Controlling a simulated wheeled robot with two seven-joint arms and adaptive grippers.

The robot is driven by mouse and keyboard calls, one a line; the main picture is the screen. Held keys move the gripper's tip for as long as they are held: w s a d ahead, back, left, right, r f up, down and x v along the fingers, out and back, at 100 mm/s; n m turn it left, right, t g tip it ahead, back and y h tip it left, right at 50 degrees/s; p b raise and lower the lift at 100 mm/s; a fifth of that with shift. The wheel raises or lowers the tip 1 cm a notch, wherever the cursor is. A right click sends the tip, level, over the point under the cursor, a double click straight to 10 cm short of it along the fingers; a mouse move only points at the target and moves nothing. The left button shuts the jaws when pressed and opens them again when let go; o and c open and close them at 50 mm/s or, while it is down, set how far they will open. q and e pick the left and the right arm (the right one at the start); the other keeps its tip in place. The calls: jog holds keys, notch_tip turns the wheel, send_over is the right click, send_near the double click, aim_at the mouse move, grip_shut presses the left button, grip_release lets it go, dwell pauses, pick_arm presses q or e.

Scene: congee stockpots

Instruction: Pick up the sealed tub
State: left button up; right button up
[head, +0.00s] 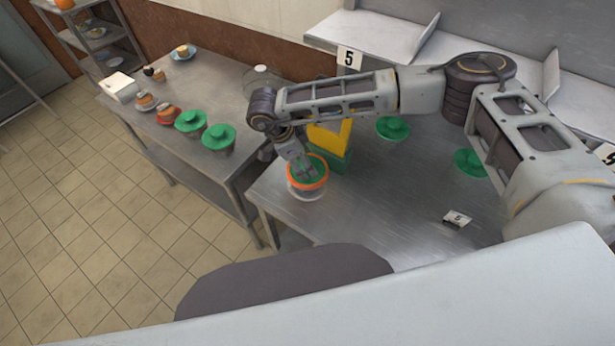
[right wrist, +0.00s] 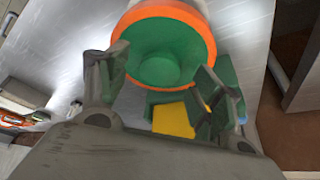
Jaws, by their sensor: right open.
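A clear tub with a green lid and an orange band around its rim, the sealed tub (head: 307,177), stands upright near the left edge of the steel table (head: 400,215). In the right wrist view the sealed tub (right wrist: 160,48) shows its green lid and orange ring just ahead of the fingers. My right gripper (head: 304,172) is open above the lid, and its fingers (right wrist: 168,85) are spread to either side of the lid's near part. I cannot tell whether they touch it. My left gripper is out of view.
A yellow and green box (head: 332,140) stands right behind the tub. Other green-lidded tubs without an orange band stand at the back (head: 392,128), at the right (head: 470,163) and on the left table (head: 190,121). A small number card (head: 457,219) lies at front right.

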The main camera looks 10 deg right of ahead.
jog(key=shift+d+f, duration=0.1)
jog(key=shift+f, duration=0.15)
grip_shut()
dwell(0.6)
